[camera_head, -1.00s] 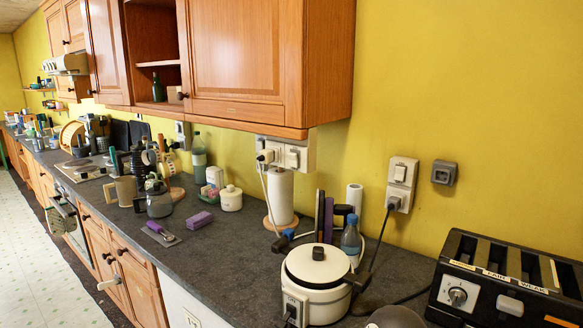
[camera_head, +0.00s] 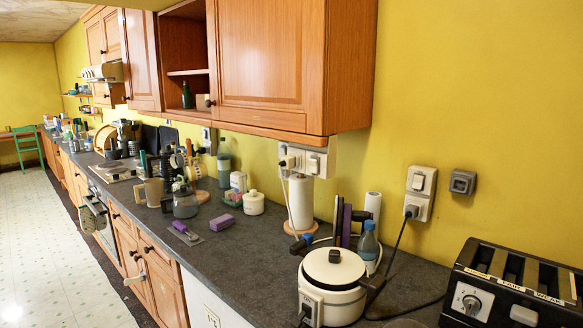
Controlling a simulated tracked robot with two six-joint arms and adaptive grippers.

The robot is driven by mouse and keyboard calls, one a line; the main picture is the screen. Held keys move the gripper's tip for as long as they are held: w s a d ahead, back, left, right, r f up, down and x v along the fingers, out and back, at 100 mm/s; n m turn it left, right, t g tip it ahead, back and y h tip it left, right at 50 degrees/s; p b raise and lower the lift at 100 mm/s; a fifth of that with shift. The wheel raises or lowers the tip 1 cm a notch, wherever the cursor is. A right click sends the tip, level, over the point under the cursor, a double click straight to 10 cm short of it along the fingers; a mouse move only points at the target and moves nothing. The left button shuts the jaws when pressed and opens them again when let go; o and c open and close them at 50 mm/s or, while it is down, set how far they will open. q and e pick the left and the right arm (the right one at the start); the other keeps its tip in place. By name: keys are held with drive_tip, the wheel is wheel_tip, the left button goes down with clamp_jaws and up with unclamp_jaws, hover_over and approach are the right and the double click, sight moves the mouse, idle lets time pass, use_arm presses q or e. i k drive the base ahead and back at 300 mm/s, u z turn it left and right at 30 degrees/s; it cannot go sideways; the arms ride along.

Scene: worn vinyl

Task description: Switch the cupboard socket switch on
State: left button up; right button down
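A white double socket unit (camera_head: 305,158) is on the yellow wall just under the wooden wall cupboard (camera_head: 275,65). A plug with a white cable is in its left part, and a rocker switch (camera_head: 315,163) shows at its right. The rocker is too small to tell whether it is on or off. A second white switched socket (camera_head: 420,193) is on the wall farther right, with a dark plug and cable in it. Neither of my grippers is in view.
On the grey worktop (camera_head: 255,262) stand a white cooker pot (camera_head: 333,285), a blue-capped bottle (camera_head: 368,250), a paper roll (camera_head: 300,203) and a black toaster (camera_head: 510,285). A grey socket (camera_head: 463,182) is at the right. Open floor (camera_head: 55,240) lies to the left.

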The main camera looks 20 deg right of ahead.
sight(312, 163)
drive_tip(key=u, duration=0.4)
drive_tip(key=i, duration=0.9)
drive_tip(key=z, duration=0.25)
